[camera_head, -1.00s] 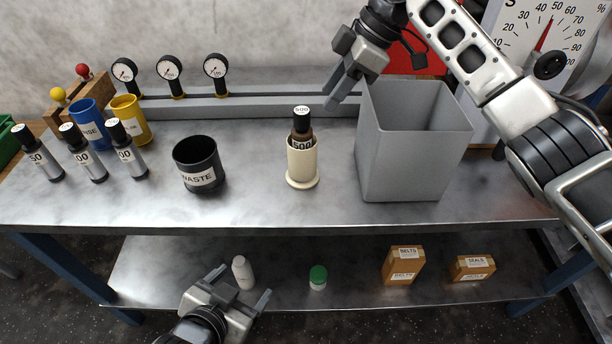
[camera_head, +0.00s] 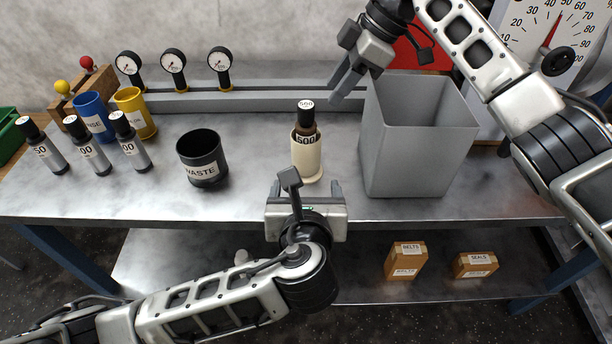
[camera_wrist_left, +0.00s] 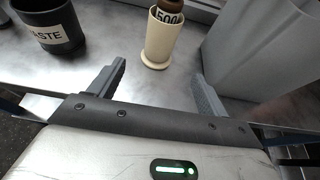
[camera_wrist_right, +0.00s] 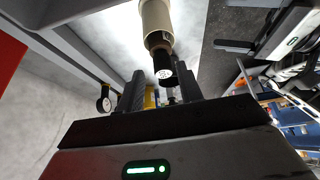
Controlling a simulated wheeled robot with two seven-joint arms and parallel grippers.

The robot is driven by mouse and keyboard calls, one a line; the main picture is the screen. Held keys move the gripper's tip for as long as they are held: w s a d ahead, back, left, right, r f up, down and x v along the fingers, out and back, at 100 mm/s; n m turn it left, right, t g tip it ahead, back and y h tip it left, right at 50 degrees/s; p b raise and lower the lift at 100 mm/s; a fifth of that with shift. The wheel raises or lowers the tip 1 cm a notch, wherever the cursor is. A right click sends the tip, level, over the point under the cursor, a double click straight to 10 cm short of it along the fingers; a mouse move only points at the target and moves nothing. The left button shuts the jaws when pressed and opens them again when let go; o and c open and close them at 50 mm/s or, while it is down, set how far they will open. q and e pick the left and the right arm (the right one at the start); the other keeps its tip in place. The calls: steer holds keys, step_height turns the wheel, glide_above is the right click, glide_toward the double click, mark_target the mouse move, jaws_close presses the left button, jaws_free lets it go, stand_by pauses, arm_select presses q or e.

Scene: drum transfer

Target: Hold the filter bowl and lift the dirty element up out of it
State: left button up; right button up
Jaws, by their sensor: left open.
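The cream filter bowl (camera_head: 306,158) stands upright on the bench. The dirty element (camera_head: 306,121), brown with a black cap and a 500 label, sits in it with its top sticking out. The bowl (camera_wrist_left: 159,40) also shows ahead of and between the left fingers, with a gap. My left gripper (camera_head: 306,188) is open and empty at the bench's front edge, just in front of the bowl. My right gripper (camera_head: 342,88) is up behind and right of the element, apart from it. In the right wrist view the capped element (camera_wrist_right: 163,65) appears beyond its spread, empty fingers.
A black WASTE cup (camera_head: 203,160) stands left of the bowl and a tall grey bin (camera_head: 415,150) close on its right. Several capped cartridges (camera_head: 88,150) and blue and yellow cups stand at the left. Boxes (camera_head: 405,261) lie on the lower shelf.

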arm_select(q)
steer(key=x, duration=1.5)
steer(key=shift+w+f, duration=0.15)
steer(key=shift+w, duration=0.05)
steer(key=c, duration=1.3)
steer(key=shift+c, duration=0.9)
arm_select(e)
steer(key=o, duration=0.3)
steer(key=shift+o, duration=0.4)
steer(key=shift+s+a+r+m+h, duration=0.15)
steer(key=shift+s+a+m+h, duration=0.1)
steer(key=shift+m, duration=0.25)
steer(key=shift+s+a+r+m+h, duration=0.15)
steer(key=shift+a+m, duration=0.1)
steer(key=shift+m, duration=0.25)
arm_select(q)
steer(key=shift+f, duration=0.1)
arm_select(e)
steer(key=m+t+h, duration=0.4)
steer(key=m, duration=0.9)
glide_toward(307, 106)
steer(key=x, duration=1.1)
steer(key=shift+f, duration=0.15)
